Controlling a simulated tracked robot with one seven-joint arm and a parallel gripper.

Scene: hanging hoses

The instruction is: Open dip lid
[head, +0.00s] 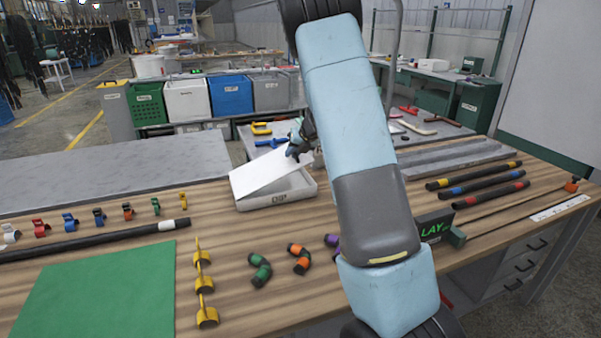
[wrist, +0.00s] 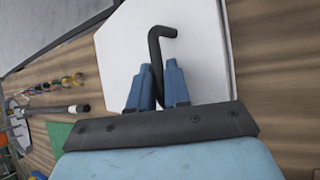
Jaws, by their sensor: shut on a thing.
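The dip box (head: 275,199) is a low white box labelled "DIP" on the wooden table, behind the middle of the bench. Its flat white lid (head: 268,174) is tilted, raised on the right side, with a gap above the box rim at the right. My gripper (head: 299,146) is at the lid's upper right edge, partly hidden by my arm. In the wrist view the blue fingers of my gripper (wrist: 158,88) are closed around a black bent handle (wrist: 157,50), with the white lid (wrist: 205,40) behind it. The inside of the box is mostly hidden.
Black hoses with coloured bands (head: 480,188) lie at the right. Green and orange elbow fittings (head: 260,270), yellow clamps (head: 204,285) and a green mat (head: 95,290) lie in front. Small coloured clips (head: 70,221) line the left. Bins (head: 230,95) stand behind.

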